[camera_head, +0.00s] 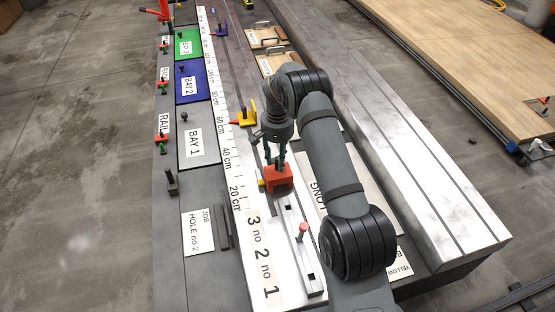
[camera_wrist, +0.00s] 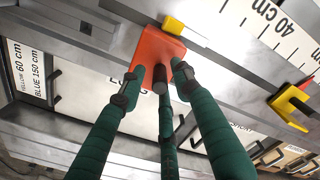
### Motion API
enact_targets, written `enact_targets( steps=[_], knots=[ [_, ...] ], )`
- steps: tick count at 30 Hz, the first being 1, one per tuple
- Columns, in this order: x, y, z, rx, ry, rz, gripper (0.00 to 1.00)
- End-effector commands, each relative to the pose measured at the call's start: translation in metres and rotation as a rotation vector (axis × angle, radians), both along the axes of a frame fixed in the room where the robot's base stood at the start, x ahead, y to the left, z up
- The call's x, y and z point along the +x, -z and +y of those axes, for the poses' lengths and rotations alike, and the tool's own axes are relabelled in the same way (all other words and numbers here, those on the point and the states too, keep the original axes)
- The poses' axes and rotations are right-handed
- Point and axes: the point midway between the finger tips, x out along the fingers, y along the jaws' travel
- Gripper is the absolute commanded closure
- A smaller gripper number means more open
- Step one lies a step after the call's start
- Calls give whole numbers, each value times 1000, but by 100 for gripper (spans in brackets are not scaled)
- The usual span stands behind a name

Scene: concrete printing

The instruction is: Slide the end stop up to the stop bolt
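The end stop appears to be the orange-red block (camera_head: 278,178) on the long metal rail, with a dark upright post (camera_wrist: 158,80) on it. The stop bolt appears to be the red-headed pin (camera_head: 302,229), standing upright in the slotted light bar nearer the front. A stretch of bar separates block and bolt. My gripper (camera_head: 275,163) is at the block from above. In the wrist view its green fingers (camera_wrist: 160,82) stand around the post, tips close to it. Whether they press on it cannot be told. The bolt is not visible in the wrist view.
A scale strip (camera_head: 228,155) with centimetre marks runs along the rail's left. A yellow stop (camera_head: 245,117) stands farther back on the rail. Bay 1 (camera_head: 197,135) and a Hole no 2 job card (camera_head: 198,232) lie left. A long metal beam (camera_head: 400,150) lies right of my arm.

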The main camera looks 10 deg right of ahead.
Motion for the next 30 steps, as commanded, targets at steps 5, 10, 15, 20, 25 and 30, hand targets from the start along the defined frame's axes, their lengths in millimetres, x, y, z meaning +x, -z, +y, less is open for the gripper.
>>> enact_targets(
  steps=[5, 10, 15, 20, 25, 30],
  knots=[
    [0, 0, 0, 0, 0, 0, 80],
    [0, 0, 0, 0, 0, 0, 90],
    [0, 0, 0, 0, 0, 0, 100],
    [0, 0, 0, 0, 0, 0, 100],
    [0, 0, 0, 0, 0, 0, 100],
    [-4, 0, 6, 0, -9, 0, 100]
  ],
)
